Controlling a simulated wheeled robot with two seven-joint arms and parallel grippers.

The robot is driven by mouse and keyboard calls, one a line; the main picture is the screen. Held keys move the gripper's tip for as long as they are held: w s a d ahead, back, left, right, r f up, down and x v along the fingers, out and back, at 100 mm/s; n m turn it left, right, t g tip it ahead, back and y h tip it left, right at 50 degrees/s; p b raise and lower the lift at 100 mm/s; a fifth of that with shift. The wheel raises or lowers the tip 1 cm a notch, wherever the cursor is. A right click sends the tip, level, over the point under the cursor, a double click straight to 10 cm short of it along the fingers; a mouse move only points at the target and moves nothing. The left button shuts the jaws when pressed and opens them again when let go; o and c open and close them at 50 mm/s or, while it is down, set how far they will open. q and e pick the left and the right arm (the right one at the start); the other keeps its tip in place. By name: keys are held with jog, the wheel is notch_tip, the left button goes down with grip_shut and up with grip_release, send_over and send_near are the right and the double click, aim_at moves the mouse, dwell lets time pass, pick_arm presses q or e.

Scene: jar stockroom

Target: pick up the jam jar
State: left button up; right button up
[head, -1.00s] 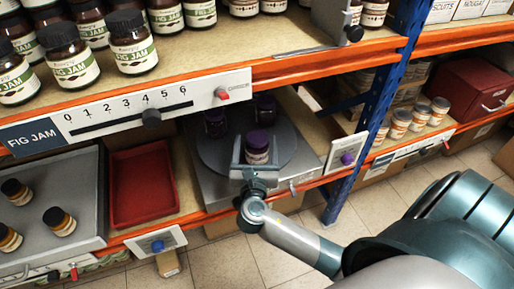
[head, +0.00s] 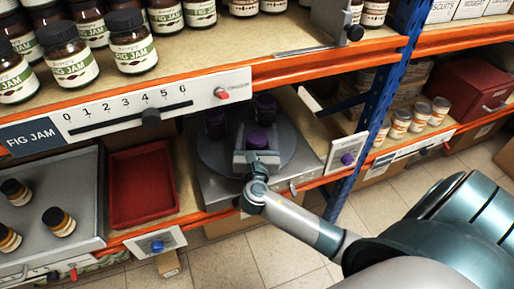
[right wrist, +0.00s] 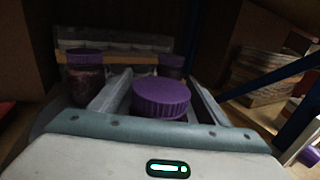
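The jam jar with a ridged purple lid (head: 257,139) stands on a round grey turntable (head: 213,158) on the lower shelf. Its lid shows close in the right wrist view (right wrist: 161,96); its body is mostly hidden by my gripper. My right gripper (head: 257,150) is open, with one finger on each side of this jar. In the right wrist view the fingers (right wrist: 162,88) flank the lid, with a narrow gap at the sides. Two more purple-lidded jars stand behind, one at left (head: 215,124) and one at right (head: 265,109). My left gripper is not in view.
The upper shelf's orange edge (head: 290,72) overhangs the turntable's back. A blue upright post (head: 372,120) stands to the right. A red tray (head: 142,185) and a grey platform with amber jars (head: 85,190) lie left.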

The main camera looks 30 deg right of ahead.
jog(key=shift+r, duration=0.1)
grip_shut()
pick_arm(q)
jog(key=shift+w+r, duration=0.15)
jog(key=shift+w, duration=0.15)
pick_arm(e)
jog(key=shift+r, duration=0.1)
